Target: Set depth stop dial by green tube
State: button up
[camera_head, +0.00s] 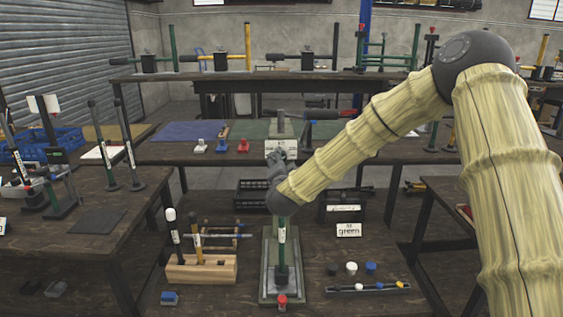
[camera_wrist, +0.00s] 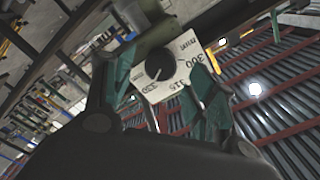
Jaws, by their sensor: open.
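The depth stop dial is a round black knob (camera_wrist: 160,64) on a white plate (camera_wrist: 188,50) printed with numbers including 300, 315 and 330. My gripper (camera_wrist: 163,88) has its teal fingers apart on either side of the knob; I cannot tell whether they touch it. In the head view my gripper (camera_head: 276,168) is at the upper part of the middle press, beside a white plate (camera_head: 284,149). A green tube (camera_head: 282,240) with a white label stands upright below it on the press base (camera_head: 265,285). The knob is hidden in the head view.
A "green" sign (camera_head: 348,230) stands right of the press. A wooden block (camera_head: 200,268) with upright tools is left. Side tables (camera_head: 95,225) flank the press, and a longer bench (camera_head: 400,152) stands behind.

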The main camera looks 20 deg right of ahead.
jog(key=v, duration=1)
jog(key=s+a+f+n+g+y+p, duration=0.1)
jog(key=s+a+f+n+g+y, duration=0.15)
jog(key=s+f, duration=0.6)
jog(key=s+a+f+n+g+y+p, duration=0.1)
jog(key=s+f+n+g, duration=0.25)
jog(key=f, duration=0.95)
jog(key=s+a+f+n+g+y+p, duration=0.1)
jog(key=s+f+n+g+y, duration=0.1)
jog(key=s+f, duration=0.6)
jog(key=s+d+f+n+g+p, duration=0.1)
jog(key=s+f+g, duration=0.2)
jog(key=s, duration=0.7)
jog(key=s+d+f+n+g+p, duration=0.1)
jog(key=s+f+n+g, duration=0.1)
jog(key=s+f, duration=0.5)
jog(key=s+d+f+n+g+p, duration=0.1)
jog(key=s+f+g, duration=0.3)
jog(key=s, duration=1)
jog(key=shift+s+d+f+n, duration=0.2)
jog(key=shift+s+f+n, duration=0.05)
jog(key=shift+f+n, duration=0.25)
